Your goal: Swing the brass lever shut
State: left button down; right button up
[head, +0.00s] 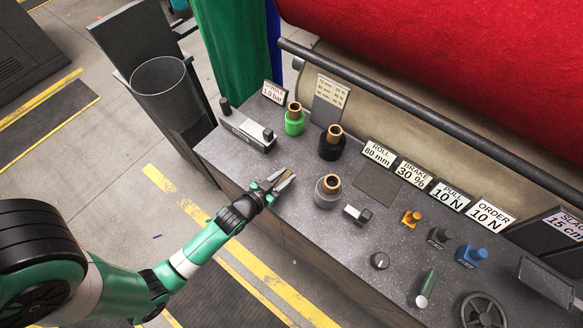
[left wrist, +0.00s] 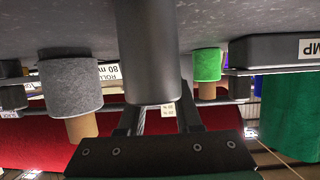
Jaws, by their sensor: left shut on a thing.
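My left gripper (head: 285,183) is over the near left edge of the grey worktop (head: 330,250), in front of the grey felt roll (head: 326,197). In the left wrist view, a dark cylindrical post (left wrist: 150,55) stands between its fingers (left wrist: 155,118), and the gripper is shut on it. The gripper and arm hide part of the spot in the head view. My right gripper is not in view.
The clamp box (head: 246,131) stands at the worktop's left end. The green roll (head: 294,122) and black roll (head: 331,148) stand behind the gripper. A small grey block (head: 357,214), orange piece (head: 411,217), knob (head: 380,261) and handwheel (head: 483,311) are to the right.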

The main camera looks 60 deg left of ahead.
pick_arm(q)
jog(key=shift+f, duration=0.15)
jog(key=c, duration=0.6)
grip_release()
jog(key=p+v, duration=0.1)
jog(key=v, duration=1)
jog(key=shift+s+d+p, duration=0.2)
jog(key=shift+s+p, duration=0.05)
jog(key=shift+p, duration=0.05)
